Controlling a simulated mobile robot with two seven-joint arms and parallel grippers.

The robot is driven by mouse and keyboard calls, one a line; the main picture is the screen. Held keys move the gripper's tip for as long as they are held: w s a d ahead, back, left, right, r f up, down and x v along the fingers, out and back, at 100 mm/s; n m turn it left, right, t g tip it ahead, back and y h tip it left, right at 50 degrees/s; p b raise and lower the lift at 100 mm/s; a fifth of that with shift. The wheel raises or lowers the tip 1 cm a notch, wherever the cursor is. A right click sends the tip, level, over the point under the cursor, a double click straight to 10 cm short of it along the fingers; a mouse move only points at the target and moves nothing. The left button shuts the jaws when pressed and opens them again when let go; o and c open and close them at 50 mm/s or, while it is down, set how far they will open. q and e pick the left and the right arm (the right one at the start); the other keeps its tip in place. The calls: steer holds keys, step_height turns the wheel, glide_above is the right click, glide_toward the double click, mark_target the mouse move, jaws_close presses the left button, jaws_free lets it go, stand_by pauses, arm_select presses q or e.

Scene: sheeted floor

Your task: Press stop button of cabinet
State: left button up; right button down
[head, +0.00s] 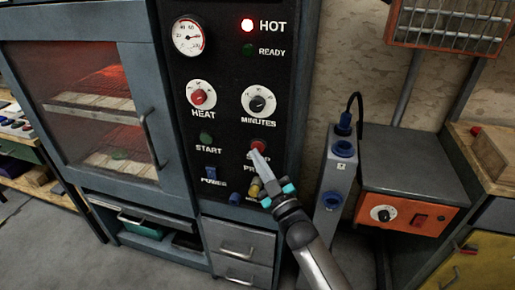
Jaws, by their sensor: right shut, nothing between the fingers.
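The cabinet (182,95) is a grey-blue oven with a black control panel on its right side. The red stop button (257,146) sits at the panel's lower right, below the MINUTES dial, and its label is partly covered by my gripper. My right gripper (257,158) is shut and empty, with its tips at the lower edge of the red button. I cannot tell whether the tips touch it. The dark green start button (206,139) is to the left. My left gripper is not in view.
The panel also has a red HEAT dial (199,97), a MINUTES dial (257,104), a lit HOT lamp (247,25) and a blue power switch (211,172). A grey socket post (335,175) and an orange-fronted box (408,214) stand to the right.

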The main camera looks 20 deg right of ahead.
steer(key=shift+w+d, duration=0.25)
steer(key=shift+w, duration=0.1)
stand_by(0.9)
steer(key=shift+s+a+p, duration=0.35)
steer(key=shift+s+a, duration=0.1)
steer(key=shift+s, duration=0.2)
steer(key=s+a, duration=0.1)
steer(key=s+a+p, duration=0.1)
steer(key=s+p, duration=0.1)
steer(key=s, duration=0.1)
steer(key=shift+s+a, duration=0.1)
steer(key=shift+a, duration=0.3)
stand_by(0.7)
